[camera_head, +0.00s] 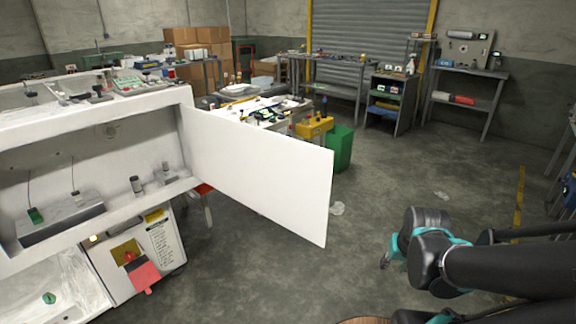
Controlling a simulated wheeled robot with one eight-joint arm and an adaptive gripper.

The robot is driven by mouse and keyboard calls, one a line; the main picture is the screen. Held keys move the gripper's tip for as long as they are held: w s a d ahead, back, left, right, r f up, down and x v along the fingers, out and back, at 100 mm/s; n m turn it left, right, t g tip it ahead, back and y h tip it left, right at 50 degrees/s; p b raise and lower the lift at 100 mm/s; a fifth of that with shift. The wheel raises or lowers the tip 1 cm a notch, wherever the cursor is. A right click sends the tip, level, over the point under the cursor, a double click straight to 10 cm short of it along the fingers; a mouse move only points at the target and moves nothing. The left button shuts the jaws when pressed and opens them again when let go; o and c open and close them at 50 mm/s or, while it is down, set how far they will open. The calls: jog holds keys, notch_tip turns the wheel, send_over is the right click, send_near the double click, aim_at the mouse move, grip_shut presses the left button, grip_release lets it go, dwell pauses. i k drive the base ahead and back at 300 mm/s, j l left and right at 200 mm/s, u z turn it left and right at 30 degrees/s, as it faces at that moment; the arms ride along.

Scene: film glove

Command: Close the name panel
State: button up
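A plain white panel (262,178) stands swung out from the right end of a white cabinet (95,142). It is hinged near the cabinet's right edge and juts out towards the middle of the room, so the cabinet's front is open. No name can be read on the panel from here. My gripper (386,262) is at the lower right, to the right of the panel's free edge and lower in the picture, with a clear gap between them. My dark and teal arm partly hides it. The fingers are too small to tell open from shut.
A shelf inside the cabinet holds a grey box (62,219) and small bottles. A red piece (143,277) hangs below. A green bin (338,148) and a cluttered table stand behind the panel. The concrete floor (280,275) between panel and arm is mostly free.

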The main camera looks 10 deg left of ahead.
aim_at(287, 181)
jog(key=i+l+z, duration=0.4)
jog(key=i, duration=0.15)
jog(key=i+z, duration=0.35)
jog(key=i, duration=0.25)
jog(key=i+u, duration=0.15)
jog(key=i, duration=0.25)
jog(key=i+l+u, duration=0.2)
jog(key=i, duration=0.15)
jog(key=i+l+u, duration=0.15)
jog(key=i, duration=0.25)
jog(key=i+u, duration=0.1)
jog(key=u, duration=0.3)
jog(key=i+u, duration=0.1)
jog(key=u, duration=0.3)
jog(key=i+u, duration=0.1)
jog(key=u, duration=0.3)
jog(key=i+l+u, duration=0.1)
jog(key=u, duration=0.35)
jog(key=i+l+u, duration=0.1)
jog(key=u, duration=1.45)
